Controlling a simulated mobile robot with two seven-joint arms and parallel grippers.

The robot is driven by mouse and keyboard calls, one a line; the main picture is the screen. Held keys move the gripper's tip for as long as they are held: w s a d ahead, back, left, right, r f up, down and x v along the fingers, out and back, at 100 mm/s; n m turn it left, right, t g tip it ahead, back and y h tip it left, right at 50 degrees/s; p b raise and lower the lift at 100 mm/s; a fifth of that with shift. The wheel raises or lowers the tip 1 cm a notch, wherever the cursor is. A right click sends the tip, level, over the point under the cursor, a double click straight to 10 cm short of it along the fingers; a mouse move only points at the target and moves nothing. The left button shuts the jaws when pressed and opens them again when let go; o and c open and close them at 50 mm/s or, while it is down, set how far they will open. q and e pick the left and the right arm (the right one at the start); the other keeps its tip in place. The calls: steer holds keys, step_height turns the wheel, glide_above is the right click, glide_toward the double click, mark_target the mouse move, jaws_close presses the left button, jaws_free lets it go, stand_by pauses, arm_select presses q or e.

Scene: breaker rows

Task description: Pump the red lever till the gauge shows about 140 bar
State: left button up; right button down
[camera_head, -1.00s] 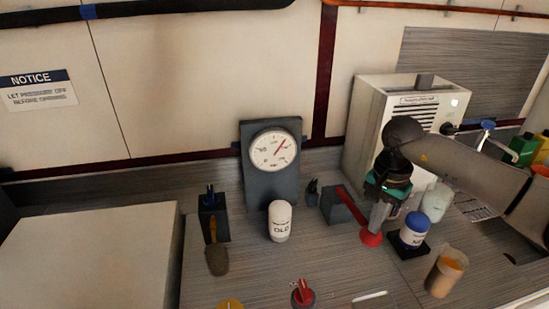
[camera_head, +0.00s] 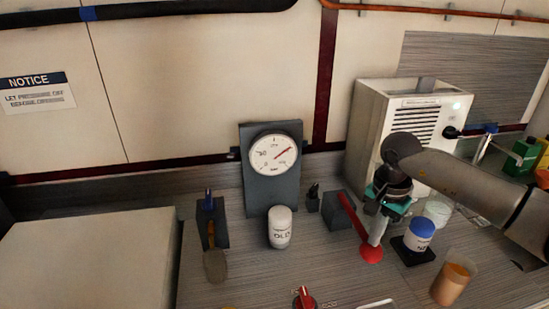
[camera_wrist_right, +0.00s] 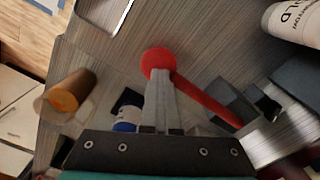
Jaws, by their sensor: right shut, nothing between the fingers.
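The red lever (camera_head: 354,223) runs from a dark grey block (camera_head: 336,212) to a round red knob (camera_head: 371,254) low over the bench. My right gripper (camera_head: 375,241) is shut and empty, pointing down with its fingertips at the top of the knob. In the right wrist view the shut fingertips (camera_wrist_right: 159,76) overlap the red knob (camera_wrist_right: 158,60) and appear to touch it; the lever (camera_wrist_right: 207,100) slants away to the right. The round white gauge (camera_head: 273,155) stands on a dark panel behind. Its red needle points right and slightly up; its figures are too small to read. My left gripper is out of view.
A white bottle (camera_head: 280,228) marked OLD stands left of the lever block. A blue-capped jar (camera_head: 419,232) and an orange-filled cup (camera_head: 453,284) stand close to the right of the knob. A red knob switch (camera_head: 304,298) is at the front edge.

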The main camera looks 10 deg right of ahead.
step_height(320, 180, up, 7)
steer(key=p, duration=0.4)
steer(key=shift+f, duration=0.15)
stand_by(0.8)
step_height(320, 180, up, 5)
steer(key=p, duration=0.3)
steer(key=shift+p, duration=0.4)
